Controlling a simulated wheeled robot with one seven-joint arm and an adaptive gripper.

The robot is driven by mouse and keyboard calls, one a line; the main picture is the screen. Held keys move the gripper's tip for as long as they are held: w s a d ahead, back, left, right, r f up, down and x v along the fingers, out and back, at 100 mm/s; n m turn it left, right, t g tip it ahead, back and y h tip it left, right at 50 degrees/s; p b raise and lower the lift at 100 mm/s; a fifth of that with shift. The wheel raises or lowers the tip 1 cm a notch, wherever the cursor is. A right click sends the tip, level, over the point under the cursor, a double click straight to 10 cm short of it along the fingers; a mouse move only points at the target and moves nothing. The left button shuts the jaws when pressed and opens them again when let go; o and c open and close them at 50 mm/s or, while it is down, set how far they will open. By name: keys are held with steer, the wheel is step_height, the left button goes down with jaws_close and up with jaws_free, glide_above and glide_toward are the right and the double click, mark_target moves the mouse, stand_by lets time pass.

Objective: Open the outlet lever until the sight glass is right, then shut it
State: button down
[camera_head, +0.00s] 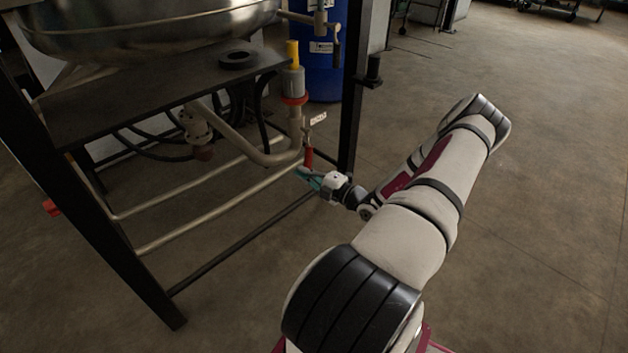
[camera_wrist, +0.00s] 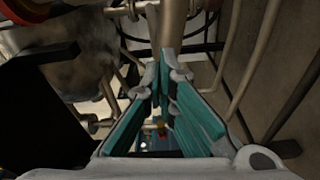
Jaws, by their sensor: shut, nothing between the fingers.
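The red lever handle (camera_head: 309,157) hangs below the pipework at the right side of the frame, under a small white tag (camera_head: 318,118). I take it to be the outlet lever. My gripper (camera_head: 304,173), with teal fingers, is at the lower end of this handle; I cannot tell whether it touches. The gripper is shut with nothing held. In the wrist view its fingertips (camera_wrist: 165,74) point at a pale pipe, and the handle cannot be made out. A fitting (camera_head: 292,82) with a yellow top and red ring stands above the pipe; I cannot tell whether it is the sight glass.
A steel vessel (camera_head: 140,30) sits above a dark shelf (camera_head: 165,85) on a black frame. Pipes (camera_head: 225,140) and black hoses run beneath. A black post (camera_head: 352,95) stands just right of the lever. A blue drum (camera_head: 322,75) is behind. Open floor lies right.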

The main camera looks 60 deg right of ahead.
mark_target(310, 161)
steer(key=shift+w+d+f+b, duration=0.1)
steer(key=shift+w+d+b, duration=0.35)
steer(key=shift+d, duration=0.2)
steer(key=shift+w+d+f+b, duration=0.1)
steer(key=shift+w+d+b, duration=0.2)
steer(key=shift+d+b, duration=0.35)
steer(key=shift+w+d+b, duration=0.4)
steer(key=shift+d+b, duration=0.05)
steer(key=shift+d, duration=0.25)
steer(key=shift+d, duration=0.1)
steer(key=shift+s+d+f+n+p, duration=0.15)
steer(key=shift+d+n+p, duration=0.25)
steer(key=shift+d+p, duration=0.1)
steer(key=shift+s+d+f+n+p, duration=0.1)
steer(key=shift+s+d+n+p, duration=0.05)
steer(key=shift+d+n+p, duration=0.3)
steer(key=shift+d, duration=0.1)
